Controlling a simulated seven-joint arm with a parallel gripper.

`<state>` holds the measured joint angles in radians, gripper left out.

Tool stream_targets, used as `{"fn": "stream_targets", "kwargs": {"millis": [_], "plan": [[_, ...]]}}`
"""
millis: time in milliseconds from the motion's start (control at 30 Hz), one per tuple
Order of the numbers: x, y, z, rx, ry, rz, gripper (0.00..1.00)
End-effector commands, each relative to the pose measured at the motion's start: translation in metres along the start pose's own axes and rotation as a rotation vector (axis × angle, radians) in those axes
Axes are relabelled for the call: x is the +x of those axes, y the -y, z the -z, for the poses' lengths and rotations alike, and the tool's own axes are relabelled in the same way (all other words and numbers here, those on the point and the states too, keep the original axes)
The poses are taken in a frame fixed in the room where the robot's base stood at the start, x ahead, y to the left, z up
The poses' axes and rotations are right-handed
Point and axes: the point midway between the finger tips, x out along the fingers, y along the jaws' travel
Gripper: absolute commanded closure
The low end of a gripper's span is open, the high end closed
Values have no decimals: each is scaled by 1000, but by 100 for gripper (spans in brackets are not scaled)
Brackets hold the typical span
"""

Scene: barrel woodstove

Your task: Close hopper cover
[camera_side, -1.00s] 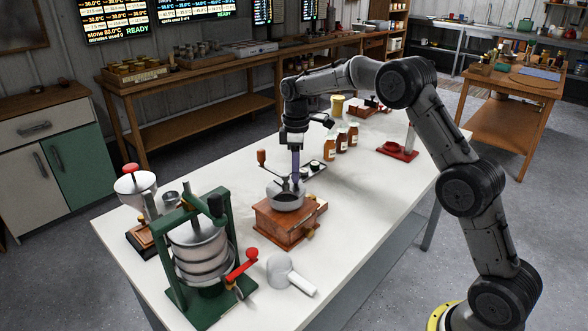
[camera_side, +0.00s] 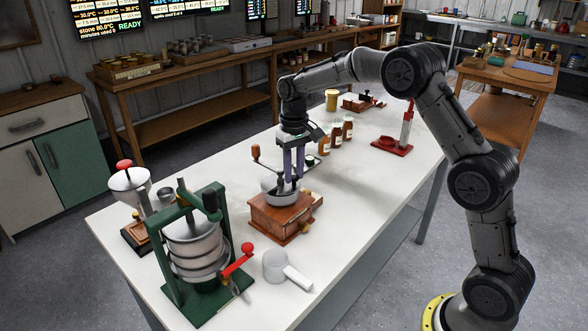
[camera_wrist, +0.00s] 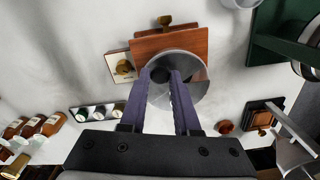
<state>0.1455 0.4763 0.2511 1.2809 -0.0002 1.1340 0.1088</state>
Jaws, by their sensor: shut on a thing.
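A wooden box grinder (camera_side: 283,218) with a round grey metal hopper (camera_side: 269,185) on top stands on the white table. In the wrist view the hopper (camera_wrist: 190,97) is a grey disc with a differently shaded wedge at its right. My gripper (camera_side: 293,182) reaches down onto the hopper from above. In the wrist view my gripper (camera_wrist: 162,75) has its two purple fingers at either side of a small dark part at the hopper cover, and is shut on it. The fingers hide part of the cover, so I cannot tell how far it is closed.
A green press (camera_side: 194,250) and a white scoop (camera_side: 287,268) stand in front. Jars (camera_side: 336,135) and a red-based stand (camera_side: 391,147) are behind. The table's right front is bare.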

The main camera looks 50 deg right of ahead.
Motion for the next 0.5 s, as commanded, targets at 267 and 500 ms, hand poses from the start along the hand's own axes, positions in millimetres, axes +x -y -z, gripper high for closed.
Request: {"fn": "stream_targets", "kwargs": {"millis": [267, 500], "plan": [[-2, 8, -5, 247, -4, 1, 100], [-2, 13, -7, 412, -5, 2, 100]]}}
